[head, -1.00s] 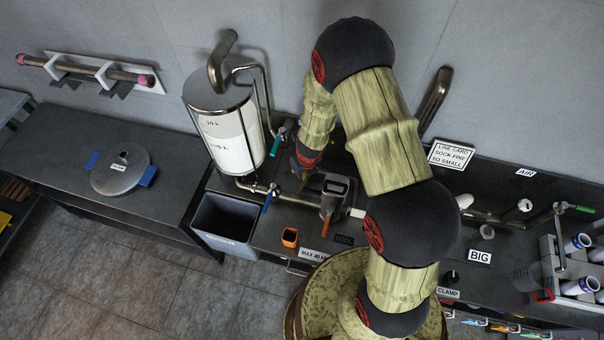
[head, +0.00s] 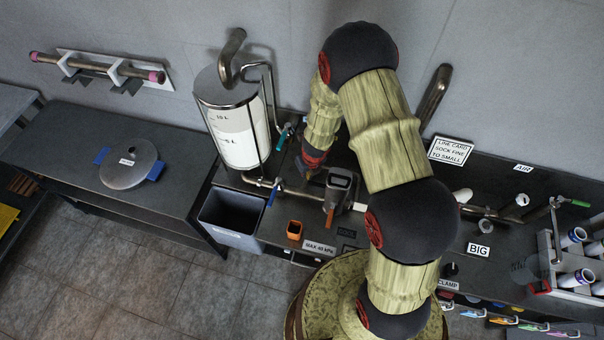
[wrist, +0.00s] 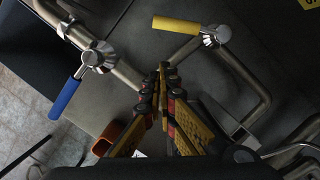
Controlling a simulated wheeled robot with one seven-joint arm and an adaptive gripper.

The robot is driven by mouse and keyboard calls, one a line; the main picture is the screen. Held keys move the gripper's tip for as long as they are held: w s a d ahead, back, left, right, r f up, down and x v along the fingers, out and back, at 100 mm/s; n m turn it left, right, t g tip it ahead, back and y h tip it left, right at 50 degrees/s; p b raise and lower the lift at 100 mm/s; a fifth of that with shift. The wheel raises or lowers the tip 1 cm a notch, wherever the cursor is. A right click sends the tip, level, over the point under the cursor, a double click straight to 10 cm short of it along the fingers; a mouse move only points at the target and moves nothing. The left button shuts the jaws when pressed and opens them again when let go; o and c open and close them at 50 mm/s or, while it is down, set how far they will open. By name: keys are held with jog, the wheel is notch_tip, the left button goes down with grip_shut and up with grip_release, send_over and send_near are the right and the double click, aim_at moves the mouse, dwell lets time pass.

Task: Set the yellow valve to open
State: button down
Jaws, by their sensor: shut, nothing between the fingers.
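The yellow valve handle (wrist: 176,24) shows at the top of the wrist view. It points left from its silver valve body (wrist: 215,36), which sits on a bent steel pipe (wrist: 252,80). The handle lies at an angle to the pipe stretch beside it. In the head view my arm and the fittings hide the yellow handle. My gripper (wrist: 163,68) is shut and empty, its fingertips below the yellow handle in the wrist picture and apart from it. In the head view my gripper (head: 306,168) is partly hidden, near the pipework right of the tank.
A blue valve handle (wrist: 65,98) is left of my gripper; it also shows in the head view (head: 272,194). A steel tank (head: 232,130) with a teal handle (head: 284,138) stands left. An orange cup (head: 294,230) and grey bin (head: 232,218) are in front.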

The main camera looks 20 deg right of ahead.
jog(key=p+v, duration=0.4)
jog(key=v, duration=0.6)
jog(key=shift+a+p, duration=0.15)
jog(key=shift+p, duration=0.15)
